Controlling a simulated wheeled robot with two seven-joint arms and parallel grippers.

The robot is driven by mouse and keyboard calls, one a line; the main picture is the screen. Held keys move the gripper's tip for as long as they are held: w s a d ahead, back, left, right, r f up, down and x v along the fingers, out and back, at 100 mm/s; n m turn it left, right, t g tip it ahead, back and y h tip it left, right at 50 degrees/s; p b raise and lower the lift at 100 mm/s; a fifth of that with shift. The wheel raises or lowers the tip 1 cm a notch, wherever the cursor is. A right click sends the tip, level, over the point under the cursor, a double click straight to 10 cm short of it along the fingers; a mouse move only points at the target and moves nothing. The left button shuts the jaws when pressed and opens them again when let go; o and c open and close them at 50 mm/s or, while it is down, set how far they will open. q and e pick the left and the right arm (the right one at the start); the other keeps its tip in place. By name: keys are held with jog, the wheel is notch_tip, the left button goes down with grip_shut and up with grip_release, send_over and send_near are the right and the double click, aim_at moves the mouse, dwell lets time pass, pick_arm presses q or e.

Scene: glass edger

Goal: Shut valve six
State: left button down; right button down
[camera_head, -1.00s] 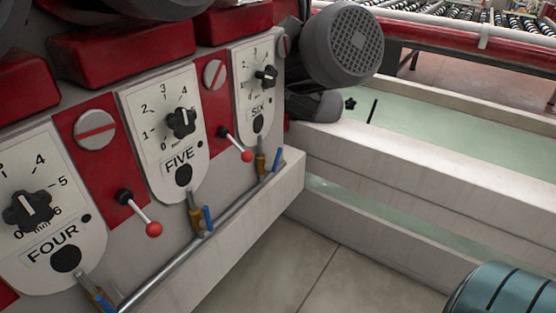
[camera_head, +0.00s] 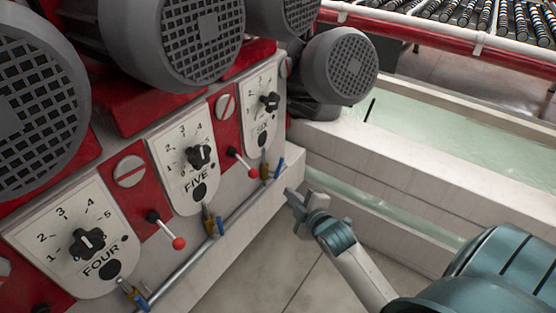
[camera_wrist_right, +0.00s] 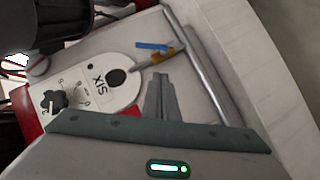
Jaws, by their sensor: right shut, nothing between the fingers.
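Valve six is a small brass valve (camera_head: 265,173) with a blue lever (camera_head: 280,167), below the dial plate marked SIX (camera_head: 261,115). In the right wrist view its blue lever (camera_wrist_right: 153,46) lies near the brass body (camera_wrist_right: 163,57), on the short pipe between the plate and the rail, at an angle to that pipe. My right gripper (camera_head: 293,197) is shut and empty, just right of and below valve six in the head view. In the wrist view its closed fingers (camera_wrist_right: 158,82) point toward the valve, apart from it in the picture. My left gripper is not in view.
Similar blue-levered valves stand below plates FIVE (camera_head: 186,168) and FOUR (camera_head: 70,240). A metal pipe (camera_head: 190,264) runs along the ledge. A red-knobbed lever (camera_head: 252,174) is left of valve six. Grey motors (camera_head: 340,66) overhang the panel. A white trough wall (camera_head: 400,165) lies right.

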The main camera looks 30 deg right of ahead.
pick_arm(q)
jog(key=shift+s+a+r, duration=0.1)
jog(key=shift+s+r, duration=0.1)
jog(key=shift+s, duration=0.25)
pick_arm(e)
jog(key=r, duration=0.3)
jog(key=shift+w+d+t, duration=0.25)
jog(key=shift+t, duration=0.05)
jog(key=shift+w, duration=0.1)
